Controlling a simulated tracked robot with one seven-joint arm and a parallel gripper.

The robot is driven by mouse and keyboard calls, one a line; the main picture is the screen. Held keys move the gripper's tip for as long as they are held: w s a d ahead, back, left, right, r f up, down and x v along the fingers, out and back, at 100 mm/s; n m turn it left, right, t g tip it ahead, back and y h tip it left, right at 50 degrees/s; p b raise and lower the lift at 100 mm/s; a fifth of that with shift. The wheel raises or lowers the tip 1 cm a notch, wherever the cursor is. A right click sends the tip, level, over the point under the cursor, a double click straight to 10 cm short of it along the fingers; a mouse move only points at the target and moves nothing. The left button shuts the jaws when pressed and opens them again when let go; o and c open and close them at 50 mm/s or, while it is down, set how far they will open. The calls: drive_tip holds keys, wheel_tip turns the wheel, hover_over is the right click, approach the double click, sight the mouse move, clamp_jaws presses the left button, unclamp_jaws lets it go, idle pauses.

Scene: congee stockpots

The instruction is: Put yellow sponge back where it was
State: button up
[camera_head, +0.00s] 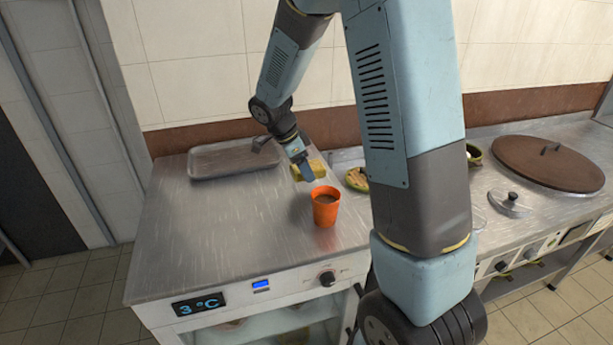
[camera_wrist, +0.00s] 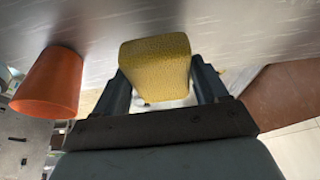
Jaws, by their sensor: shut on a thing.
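The yellow sponge (camera_wrist: 156,68) is held between the two fingers of my gripper (camera_wrist: 160,88) in the wrist view. In the head view the sponge (camera_head: 316,166) shows behind my gripper (camera_head: 303,172), near the back right part of the steel counter (camera_head: 225,235). My gripper is shut on it. I cannot tell whether the sponge touches the counter or is slightly above it. My gripper's fingers hide part of the sponge in the head view.
An orange cup (camera_head: 325,210) with brown contents stands just in front of my gripper; it is left of the sponge in the wrist view (camera_wrist: 50,82). A grey tray (camera_head: 232,172) lies at the back left. A plate of food (camera_head: 357,180) is to the right. The counter's front left is clear.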

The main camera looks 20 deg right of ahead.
drive_tip(key=shift+w+d+f, duration=0.15)
drive_tip(key=shift+w+f, duration=0.3)
drive_tip(key=shift+f, duration=1.65)
drive_tip(key=o, duration=1)
